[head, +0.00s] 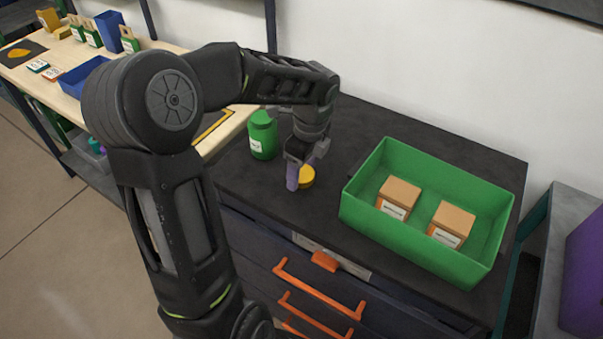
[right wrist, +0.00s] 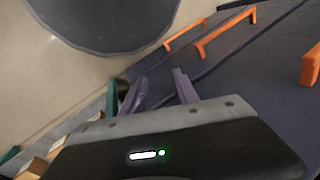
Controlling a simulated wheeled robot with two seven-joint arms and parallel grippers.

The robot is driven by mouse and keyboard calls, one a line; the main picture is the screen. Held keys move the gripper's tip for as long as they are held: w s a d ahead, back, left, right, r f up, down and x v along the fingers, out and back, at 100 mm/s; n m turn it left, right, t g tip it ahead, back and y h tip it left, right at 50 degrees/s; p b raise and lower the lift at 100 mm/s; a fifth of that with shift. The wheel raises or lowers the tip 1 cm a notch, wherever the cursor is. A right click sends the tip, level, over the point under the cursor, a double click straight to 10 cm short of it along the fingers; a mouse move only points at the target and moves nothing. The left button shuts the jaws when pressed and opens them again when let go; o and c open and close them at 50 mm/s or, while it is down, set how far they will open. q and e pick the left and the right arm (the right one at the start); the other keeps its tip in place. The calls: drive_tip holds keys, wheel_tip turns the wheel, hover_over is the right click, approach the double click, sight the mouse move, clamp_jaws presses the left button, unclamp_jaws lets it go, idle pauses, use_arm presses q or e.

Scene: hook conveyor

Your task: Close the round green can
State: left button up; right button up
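The round green can (head: 263,137) stands upright on the dark counter, with a white label and a narrower green top. Whether its top is open cannot be made out. A round yellow piece (head: 307,177) is to the right of the can, at the purple fingers of my left gripper (head: 298,174). The near finger partly hides this piece, and I cannot tell whether the gripper holds it. My left gripper points down, to the right of the can and apart from it. My right gripper (right wrist: 158,90) shows in the right wrist view, its purple fingers apart with nothing between them.
A green bin (head: 365,217) with two cardboard boxes (head: 450,222) stands right on the counter. Below are drawers with orange handles (head: 318,290). A wooden table (head: 30,72) at the left holds a blue tray (head: 75,80) and small items. My left arm crosses the middle.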

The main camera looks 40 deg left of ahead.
sight(302, 174)
use_arm(q)
drive_tip(key=c, duration=1)
drive_tip(key=shift+r, duration=0.1)
wheel_tip(302, 174, up, 10)
drive_tip(key=shift+f+b, duration=0.1)
drive_tip(key=shift+b, duration=0.2)
idle(0.3)
